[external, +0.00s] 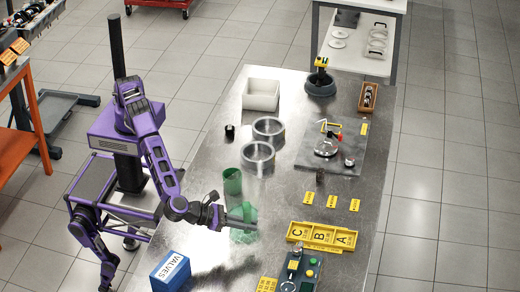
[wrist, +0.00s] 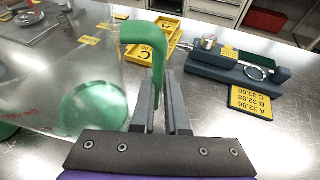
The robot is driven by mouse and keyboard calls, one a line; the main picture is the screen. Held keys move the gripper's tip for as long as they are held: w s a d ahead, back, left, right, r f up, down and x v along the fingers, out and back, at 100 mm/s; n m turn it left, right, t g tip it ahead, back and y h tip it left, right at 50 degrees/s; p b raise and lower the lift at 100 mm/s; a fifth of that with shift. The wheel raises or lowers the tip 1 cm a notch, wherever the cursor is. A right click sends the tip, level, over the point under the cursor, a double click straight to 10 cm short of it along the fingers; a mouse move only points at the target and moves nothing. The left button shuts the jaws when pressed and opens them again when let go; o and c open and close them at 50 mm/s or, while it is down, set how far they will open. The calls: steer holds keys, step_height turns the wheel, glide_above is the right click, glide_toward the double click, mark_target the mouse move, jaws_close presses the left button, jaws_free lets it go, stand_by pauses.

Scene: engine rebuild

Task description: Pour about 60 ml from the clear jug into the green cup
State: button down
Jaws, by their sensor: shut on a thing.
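The clear jug (wrist: 60,75) has a green handle (wrist: 145,38) and faint red markings. My gripper (wrist: 160,100) is shut on the handle in the wrist view, with the jug's body to its left. A round green area shows through the jug's wall; I cannot tell whether it is liquid or base. In the external view the jug (external: 244,224) is at my gripper (external: 228,217), over the near-left part of the bench. The green cup (external: 232,182) stands upright just behind the jug. I cannot tell whether the jug touches the bench.
A blue VALVES box (external: 170,272) stands at the bench's near left edge. Yellow lettered trays (external: 320,236) and a gauge fixture (external: 298,270) lie to the right.

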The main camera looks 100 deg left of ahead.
steer(key=shift+w+a+f+n+y, duration=0.3)
steer(key=shift+a+n+y, duration=0.05)
steer(key=shift+a, duration=0.25)
steer(key=shift+w+a+f+n+y, duration=0.25)
steer(key=shift+a+n+y, duration=0.1)
steer(key=shift+a, duration=0.2)
steer(key=shift+r, duration=0.1)
